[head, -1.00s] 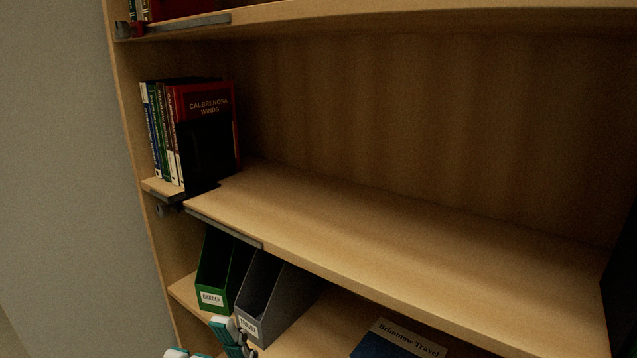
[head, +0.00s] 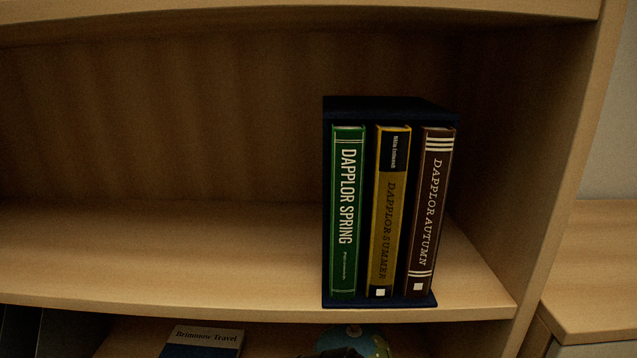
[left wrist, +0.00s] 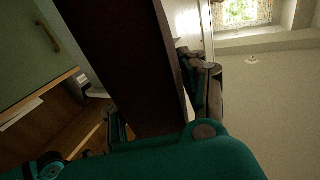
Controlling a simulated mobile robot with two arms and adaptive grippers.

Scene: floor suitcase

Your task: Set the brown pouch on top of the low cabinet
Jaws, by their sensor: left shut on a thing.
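A dark brown, flat, straight-edged thing, which fits the brown pouch (left wrist: 125,60), fills the middle of the left wrist view. My left gripper (left wrist: 160,110) is shut on it, with one finger on each side. Its far end runs out of the picture. In the head view, a low wooden unit that looks like the low cabinet (head: 602,255) stands at the right, beyond the bookcase side. The part of its top in view is bare. Neither of my grippers shows in the head view now.
A dark slipcase (head: 390,106) with three books stands on the bookcase shelf (head: 200,250), which is clear to its left. A book (head: 205,338) and part of a globe (head: 375,342) show below. A green panel with a handle (left wrist: 25,50) shows in the wrist view.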

